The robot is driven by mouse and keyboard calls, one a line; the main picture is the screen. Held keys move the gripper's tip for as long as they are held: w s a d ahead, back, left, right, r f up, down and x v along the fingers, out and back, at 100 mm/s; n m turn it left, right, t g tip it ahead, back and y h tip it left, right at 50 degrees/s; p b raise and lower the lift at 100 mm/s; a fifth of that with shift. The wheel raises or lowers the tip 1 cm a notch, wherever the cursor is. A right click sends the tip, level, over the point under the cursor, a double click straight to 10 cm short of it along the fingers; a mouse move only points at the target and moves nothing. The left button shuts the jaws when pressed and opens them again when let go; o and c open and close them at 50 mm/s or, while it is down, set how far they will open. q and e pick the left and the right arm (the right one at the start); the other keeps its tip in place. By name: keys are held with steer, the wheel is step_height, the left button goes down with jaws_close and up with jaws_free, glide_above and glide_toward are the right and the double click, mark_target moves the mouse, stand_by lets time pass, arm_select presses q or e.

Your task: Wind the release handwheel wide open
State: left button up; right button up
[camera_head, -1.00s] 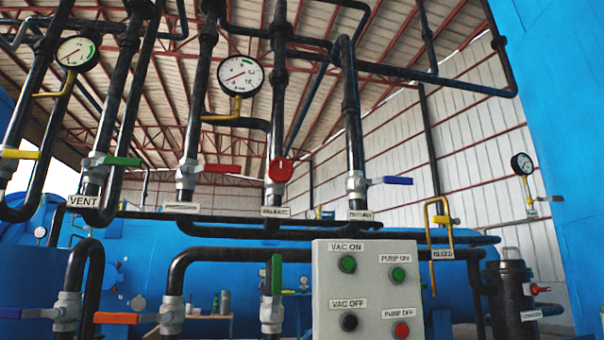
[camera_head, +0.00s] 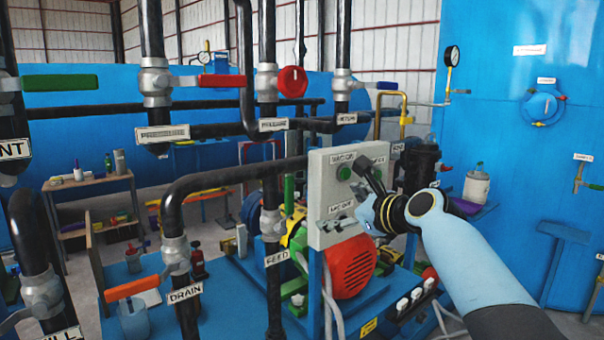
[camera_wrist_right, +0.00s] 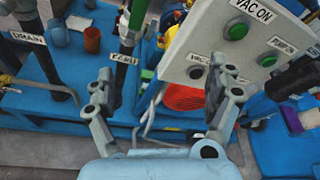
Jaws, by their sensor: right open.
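A red round handwheel (camera_head: 292,82) sits on a valve of a vertical black pipe, at upper middle in the head view. The tag on the pipe below it is too blurred to read surely. My right gripper (camera_head: 350,195) is in front of the grey control box, lower than the handwheel and to its right, apart from it. In the wrist view its two fingers (camera_wrist_right: 161,85) are spread with nothing between them. The handwheel cannot be made out in the wrist view. My left gripper is out of view.
The grey control box (camera_head: 333,198) with push buttons stands close to my right gripper. Black pipes with lever valves, one with a red lever (camera_head: 222,81), crowd the left and middle. A red motor (camera_head: 350,266) sits below the box. A blue wall (camera_head: 500,75) stands at right.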

mark_target(296, 79)
steer(key=a+r+m+t+y+p, duration=0.1)
steer(key=a+r+m+y+p, duration=0.1)
steer(key=r, duration=1.1)
steer(key=a+r+m+t+y+p, duration=0.1)
steer(key=a+r+y+p, duration=0.1)
steer(key=r, duration=1.1)
steer(key=x, duration=0.3)
steer(key=p+x, duration=0.1)
steer(key=x, duration=0.5)
steer(key=shift+w+f+p, duration=0.3)
steer(key=shift+w+f, duration=0.1)
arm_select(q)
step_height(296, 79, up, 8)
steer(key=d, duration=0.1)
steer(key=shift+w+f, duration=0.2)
arm_select(e)
steer(key=shift+w+a, duration=0.3)
steer(key=shift+w, duration=0.25)
steer(key=shift+f, duration=0.1)
steer(key=c, duration=1.2)
